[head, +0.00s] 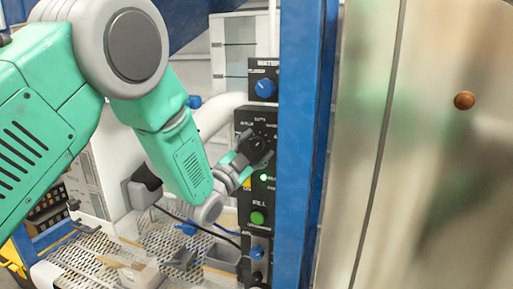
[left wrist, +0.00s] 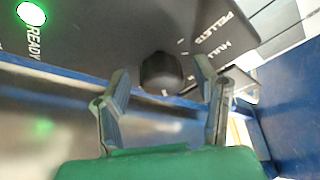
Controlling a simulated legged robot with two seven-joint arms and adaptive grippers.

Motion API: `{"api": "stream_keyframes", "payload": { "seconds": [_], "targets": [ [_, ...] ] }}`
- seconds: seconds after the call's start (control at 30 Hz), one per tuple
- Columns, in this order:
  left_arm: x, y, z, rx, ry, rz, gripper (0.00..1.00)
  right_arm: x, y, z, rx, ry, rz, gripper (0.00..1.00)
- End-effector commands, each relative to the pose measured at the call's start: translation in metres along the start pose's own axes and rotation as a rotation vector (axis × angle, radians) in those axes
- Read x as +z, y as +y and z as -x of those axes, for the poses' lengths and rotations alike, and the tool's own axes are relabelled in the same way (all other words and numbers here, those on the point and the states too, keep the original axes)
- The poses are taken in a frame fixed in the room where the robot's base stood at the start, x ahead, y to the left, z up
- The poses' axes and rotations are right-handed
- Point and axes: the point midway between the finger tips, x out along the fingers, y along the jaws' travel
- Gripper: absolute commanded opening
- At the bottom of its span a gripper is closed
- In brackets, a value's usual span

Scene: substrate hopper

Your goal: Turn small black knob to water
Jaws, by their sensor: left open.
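My left gripper (left wrist: 161,80) is open, with one finger on each side of the knob in the left wrist view. Gaps show between the fingers and the knob, so it is not gripped. In the head view my left gripper (head: 252,160) is at the black panel (head: 243,118) and largely covers the knob. My right gripper is not in view.
A blue knob (head: 265,87) under a WATER label is above. A lit green light (head: 264,178) and a green button (head: 257,218) under FILL are below. A blue post (head: 300,150) stands close right of the panels, with a metal cabinet (head: 425,150) beyond. A perforated table (head: 85,258) is lower left.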

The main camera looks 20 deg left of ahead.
Motion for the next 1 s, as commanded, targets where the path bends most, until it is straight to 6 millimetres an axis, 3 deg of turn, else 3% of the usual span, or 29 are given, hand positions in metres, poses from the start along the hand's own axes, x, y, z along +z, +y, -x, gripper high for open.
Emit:
{"api": "stream_keyframes", "payload": {
  "seconds": [0.23, 0.7, 1.0],
  "targets": [
    [0.001, 0.0, 0.017, 0.001, -0.004, 0.0, 0.55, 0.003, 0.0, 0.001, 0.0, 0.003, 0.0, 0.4],
    [0.002, 0.002, 0.106, 0.003, -0.003, 0.001, 0.55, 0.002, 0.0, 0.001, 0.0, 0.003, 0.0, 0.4],
    [0.001, 0.001, 0.119, 0.001, 0.0, 0.0, 0.55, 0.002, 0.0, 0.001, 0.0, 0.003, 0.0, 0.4]
  ]
}}
